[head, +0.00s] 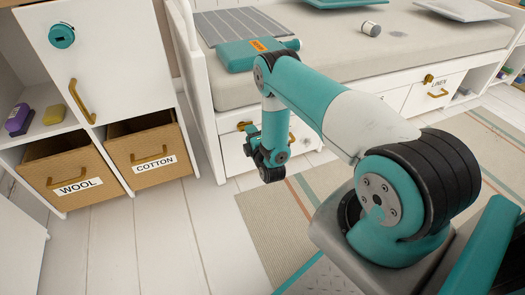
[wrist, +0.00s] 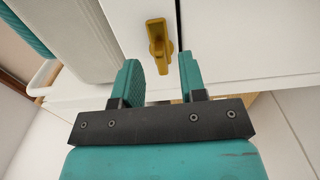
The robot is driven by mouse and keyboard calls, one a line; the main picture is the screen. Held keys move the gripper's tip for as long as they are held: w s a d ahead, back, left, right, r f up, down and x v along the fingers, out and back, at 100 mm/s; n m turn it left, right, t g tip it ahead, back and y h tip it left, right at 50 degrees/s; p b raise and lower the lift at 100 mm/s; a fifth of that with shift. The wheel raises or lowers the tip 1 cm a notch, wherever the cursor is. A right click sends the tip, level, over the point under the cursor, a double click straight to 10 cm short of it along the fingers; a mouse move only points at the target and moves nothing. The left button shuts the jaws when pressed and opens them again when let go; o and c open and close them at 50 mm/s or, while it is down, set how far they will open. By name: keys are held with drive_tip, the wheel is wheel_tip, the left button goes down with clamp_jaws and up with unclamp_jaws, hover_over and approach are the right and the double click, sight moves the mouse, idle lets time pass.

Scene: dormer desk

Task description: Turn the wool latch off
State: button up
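A yellow latch (wrist: 157,38) sits on a white drawer front in the wrist view, its lever roughly upright in the picture. My gripper (wrist: 160,78) is open and empty, with one teal finger on each side of the line to this latch. The fingertips look short of the latch; I see no contact. In the head view a brass latch (head: 243,126) shows on the drawer under the bed, just left of my forearm. My arm hides much of that drawer, so I cannot read its label. The word WOOL shows only on a basket (head: 52,178) at left.
A second drawer with a LINEN label has its own latch (head: 428,79) and handle (head: 437,93). A COTTON basket (head: 130,165) stands by the white cabinet (head: 110,60). The bed (head: 225,90) overhangs the drawers. White floor (head: 170,230) is clear left of the rug (head: 255,225).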

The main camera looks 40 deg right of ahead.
drive_tip(key=p+v, duration=1.4)
drive_tip(key=p, duration=0.1)
drive_tip(key=shift+r, duration=0.1)
